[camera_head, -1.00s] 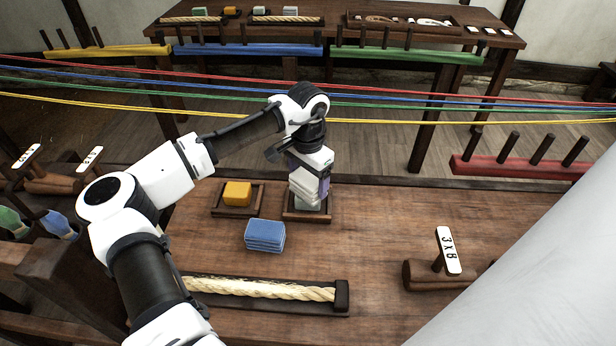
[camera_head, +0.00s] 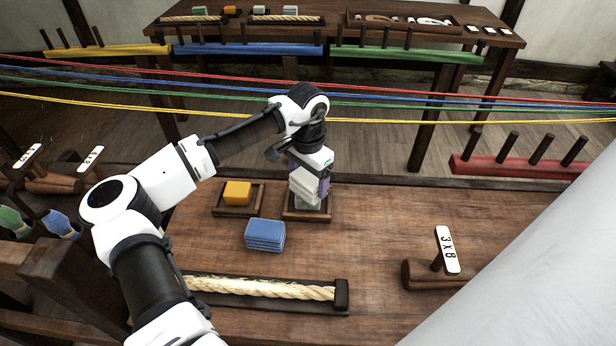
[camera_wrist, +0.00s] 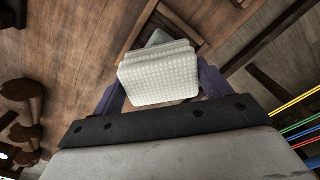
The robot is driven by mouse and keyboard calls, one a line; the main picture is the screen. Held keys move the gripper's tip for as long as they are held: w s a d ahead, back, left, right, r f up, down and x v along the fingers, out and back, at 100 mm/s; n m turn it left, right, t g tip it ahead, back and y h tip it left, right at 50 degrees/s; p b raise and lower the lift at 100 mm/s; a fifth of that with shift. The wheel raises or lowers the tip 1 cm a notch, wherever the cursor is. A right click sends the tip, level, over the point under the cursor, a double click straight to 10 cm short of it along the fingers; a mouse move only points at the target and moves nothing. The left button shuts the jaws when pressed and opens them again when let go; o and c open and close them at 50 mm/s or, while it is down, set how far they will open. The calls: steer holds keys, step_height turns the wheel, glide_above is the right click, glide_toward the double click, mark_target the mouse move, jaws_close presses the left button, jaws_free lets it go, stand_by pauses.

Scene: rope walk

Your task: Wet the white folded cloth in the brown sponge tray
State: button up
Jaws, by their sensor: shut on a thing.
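The white folded cloth (camera_wrist: 158,76) is between the purple-grey fingers of my gripper (camera_wrist: 160,92), which is shut on it. In the head view the cloth (camera_head: 304,187) is held upright, low over the brown tray (camera_head: 322,214) at the middle of the bench. A pale grey-green block, which looks like the sponge (camera_head: 305,204), shows just under the cloth inside that tray. The cloth's lower edge seems to meet the sponge, but I cannot tell for sure whether they touch. My gripper hides the back of the tray.
A yellow block (camera_head: 238,193) sits in a second brown tray (camera_head: 218,212) to the left. A blue folded cloth (camera_head: 265,235) lies in front. A rope (camera_head: 260,288) lies in a wooden holder nearer me. Coloured lines (camera_head: 400,100) stretch behind my arm.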

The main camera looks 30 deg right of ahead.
mark_target(308, 177)
steer(key=shift+f, duration=0.1)
step_height(308, 177, up, 7)
steer(key=p, duration=0.6)
steer(key=shift+p, duration=0.35)
stand_by(0.5)
